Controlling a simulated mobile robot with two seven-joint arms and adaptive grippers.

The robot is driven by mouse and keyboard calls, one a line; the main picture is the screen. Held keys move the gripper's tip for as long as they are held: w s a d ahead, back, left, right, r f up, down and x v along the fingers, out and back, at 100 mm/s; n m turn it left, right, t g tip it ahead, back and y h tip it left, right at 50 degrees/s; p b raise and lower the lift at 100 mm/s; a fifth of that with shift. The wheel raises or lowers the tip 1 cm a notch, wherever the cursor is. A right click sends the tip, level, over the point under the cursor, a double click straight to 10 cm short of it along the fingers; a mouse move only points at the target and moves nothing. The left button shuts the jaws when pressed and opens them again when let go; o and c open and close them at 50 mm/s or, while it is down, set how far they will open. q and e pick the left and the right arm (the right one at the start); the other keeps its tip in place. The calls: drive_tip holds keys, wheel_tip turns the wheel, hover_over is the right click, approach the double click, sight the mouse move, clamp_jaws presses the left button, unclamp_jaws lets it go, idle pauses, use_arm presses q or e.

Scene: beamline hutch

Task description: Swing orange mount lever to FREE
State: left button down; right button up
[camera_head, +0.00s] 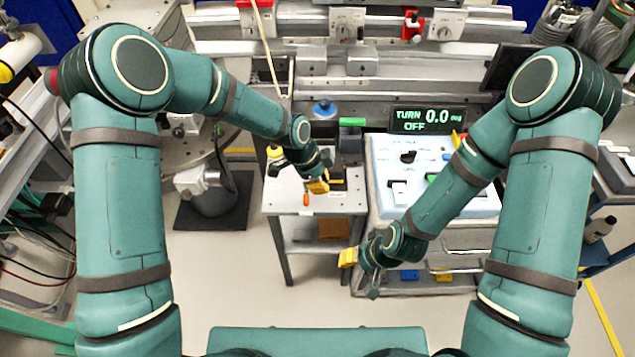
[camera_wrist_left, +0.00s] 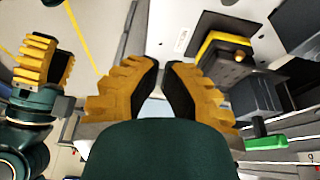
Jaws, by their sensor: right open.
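A small orange piece (camera_head: 306,200), which looks like the mount lever, stands out on the white bench top (camera_head: 283,201) in the head view. I cannot make out it or any FREE marking in the left wrist view. My left gripper (camera_head: 318,187) is just above and right of this piece, apparently not touching it. In the left wrist view its yellow fingertips (camera_wrist_left: 164,66) have a narrow gap with nothing seen between them. My right gripper (camera_head: 352,260) is open and empty, lower and to the right, in front of the bench; it also shows in the left wrist view (camera_wrist_left: 42,62).
A control box (camera_head: 385,165) with a display reading TURN 0.0 OFF (camera_head: 425,120) stands to the right. Floor in front is clear.

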sight(317, 207)
use_arm(q)
drive_tip(key=b+x, duration=0.1)
drive_tip(key=x, duration=0.6)
drive_tip(key=shift+f, duration=0.1)
drive_tip(key=a, duration=0.3)
drive_tip(key=shift+f, duration=0.3)
drive_tip(key=shift+a+f, duration=0.1)
drive_tip(key=shift+a, duration=0.25)
drive_tip(key=shift+s+a+m+g+b, duration=0.1)
drive_tip(key=shift+a+m+g+b, duration=0.3)
drive_tip(key=shift+m, duration=0.4)
